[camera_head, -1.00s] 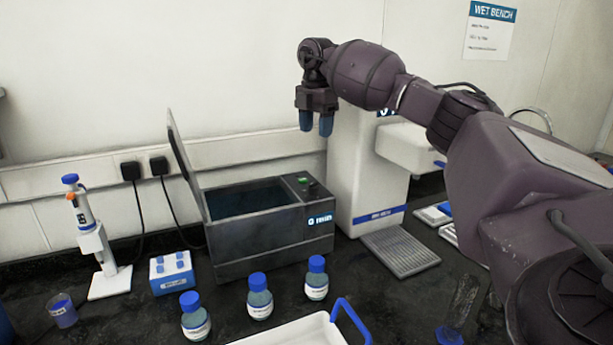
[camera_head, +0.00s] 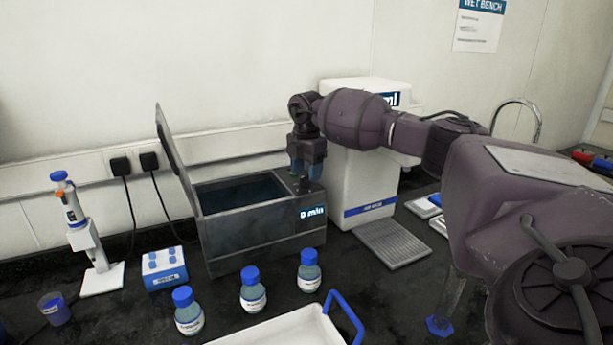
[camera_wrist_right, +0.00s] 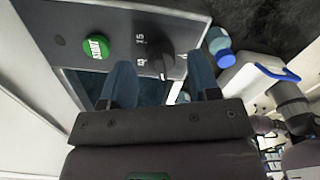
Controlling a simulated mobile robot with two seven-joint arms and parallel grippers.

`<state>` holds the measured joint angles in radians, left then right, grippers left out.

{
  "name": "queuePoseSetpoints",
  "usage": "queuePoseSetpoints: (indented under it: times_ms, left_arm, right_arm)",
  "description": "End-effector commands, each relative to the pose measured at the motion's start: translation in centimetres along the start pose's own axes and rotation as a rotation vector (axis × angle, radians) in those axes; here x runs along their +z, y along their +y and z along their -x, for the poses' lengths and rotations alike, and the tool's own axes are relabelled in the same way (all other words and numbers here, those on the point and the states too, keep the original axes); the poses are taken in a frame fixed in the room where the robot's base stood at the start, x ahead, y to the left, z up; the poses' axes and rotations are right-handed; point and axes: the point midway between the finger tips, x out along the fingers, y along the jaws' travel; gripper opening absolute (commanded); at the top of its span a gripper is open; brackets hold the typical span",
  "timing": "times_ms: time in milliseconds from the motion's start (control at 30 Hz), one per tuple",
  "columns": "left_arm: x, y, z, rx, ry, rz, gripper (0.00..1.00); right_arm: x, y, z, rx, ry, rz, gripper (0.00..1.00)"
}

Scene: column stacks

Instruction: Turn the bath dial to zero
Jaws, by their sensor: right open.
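The water bath (camera_head: 250,236) is a dark grey box with its lid raised at the left and water inside. Its display (camera_head: 312,212) reads "0 min". In the right wrist view the black dial (camera_wrist_right: 160,63) sits on the control panel, with a green START button (camera_wrist_right: 96,46) beside it and white number marks near it. My right gripper (camera_head: 306,172) points down at the panel on the bath's right end. Its two blue fingers are open, and in the wrist view the gripper (camera_wrist_right: 163,82) has the dial between and just beyond its fingertips. Contact cannot be told. My left gripper is out of view.
A white dispenser (camera_head: 362,185) stands close on the right, with a drip grid (camera_head: 392,243) before it. Blue-capped bottles (camera_head: 253,290), a blue rack (camera_head: 165,268) and a pipette stand (camera_head: 100,280) are in front and left. A white tray (camera_head: 275,330) lies at the front.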

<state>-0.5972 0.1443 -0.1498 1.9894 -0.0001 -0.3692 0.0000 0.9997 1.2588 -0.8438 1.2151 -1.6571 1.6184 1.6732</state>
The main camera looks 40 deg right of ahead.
Motion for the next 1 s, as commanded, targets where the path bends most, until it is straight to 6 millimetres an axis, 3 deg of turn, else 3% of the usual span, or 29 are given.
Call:
queuePoseSetpoints:
  times_ms: [200, 533, 833, 1000]
  left_arm:
    - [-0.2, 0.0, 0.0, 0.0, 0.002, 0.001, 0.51]
    - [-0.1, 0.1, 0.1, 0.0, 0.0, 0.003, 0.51]
    - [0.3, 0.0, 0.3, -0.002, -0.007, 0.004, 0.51]
    - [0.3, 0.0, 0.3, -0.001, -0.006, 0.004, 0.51]
  right_arm:
    - [0.0, 0.0, -1.6, 0.0, 0.0, 0.0, 0.56]
    - [0.0, 0.0, -1.9, 0.0, 0.0, 0.0, 0.54]
    - [0.0, 0.0, -1.8, 0.0, 0.0, 0.0, 0.09]
    - [0.0, 0.0, -1.8, 0.0, 0.0, 0.009, 0.09]
